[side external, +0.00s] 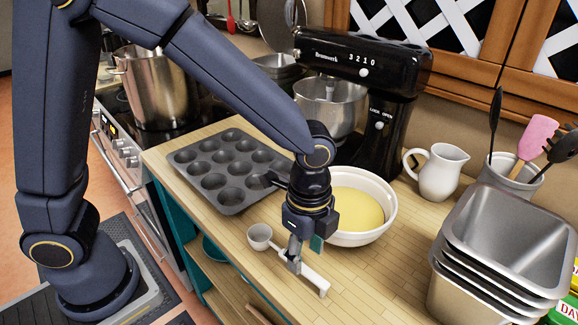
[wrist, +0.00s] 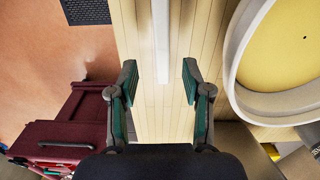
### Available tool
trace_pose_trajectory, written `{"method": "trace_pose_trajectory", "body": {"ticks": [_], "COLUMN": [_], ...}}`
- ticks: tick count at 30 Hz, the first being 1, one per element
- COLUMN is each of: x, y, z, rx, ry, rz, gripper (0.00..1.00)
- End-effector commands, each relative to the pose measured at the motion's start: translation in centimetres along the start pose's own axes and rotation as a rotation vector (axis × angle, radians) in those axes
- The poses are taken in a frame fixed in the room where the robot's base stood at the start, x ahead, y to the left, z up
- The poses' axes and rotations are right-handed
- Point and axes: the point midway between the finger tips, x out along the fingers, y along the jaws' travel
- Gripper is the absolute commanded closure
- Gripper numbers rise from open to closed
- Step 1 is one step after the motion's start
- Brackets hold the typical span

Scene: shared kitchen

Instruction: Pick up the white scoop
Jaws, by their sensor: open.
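The white scoop lies on the wooden counter. In the side view its round cup (side external: 260,234) is left of my gripper and its long flat handle (side external: 316,280) runs to the lower right. My gripper (side external: 293,259) points down over the handle, its tips close to it. In the wrist view the white handle (wrist: 160,40) comes down from the top edge, lined up between the two fingers of my open gripper (wrist: 160,78). The scoop's cup is out of the wrist view. I cannot tell whether the fingers touch the handle.
A white bowl of yellow batter (side external: 340,238) stands close to my gripper; its rim (wrist: 244,50) is right of my fingers. A muffin tin (side external: 183,157), a black mixer (side external: 392,115), a white jug (side external: 440,172) and stacked metal pans (side external: 460,294) surround the area. The counter's front edge is near.

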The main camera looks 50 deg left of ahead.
Motion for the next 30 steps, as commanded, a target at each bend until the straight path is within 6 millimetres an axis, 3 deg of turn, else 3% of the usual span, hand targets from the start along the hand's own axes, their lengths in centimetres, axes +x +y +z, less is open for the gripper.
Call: {"method": "trace_pose_trajectory", "body": {"ticks": [5, 13, 22, 30], "x": [1.3, 5.3, 6.0, 5.9], "y": [0.0, -0.2, -0.3, -0.3], "z": [0.1, 0.3, 0.2, 0.2], "rx": [-0.001, -0.001, -0.001, -0.001], "ry": [-0.001, -0.002, 0.0, 0.0], "rz": [0.001, 0.003, -0.001, -0.001], "gripper": [0.51, 0.51, 0.51, 0.78]}}
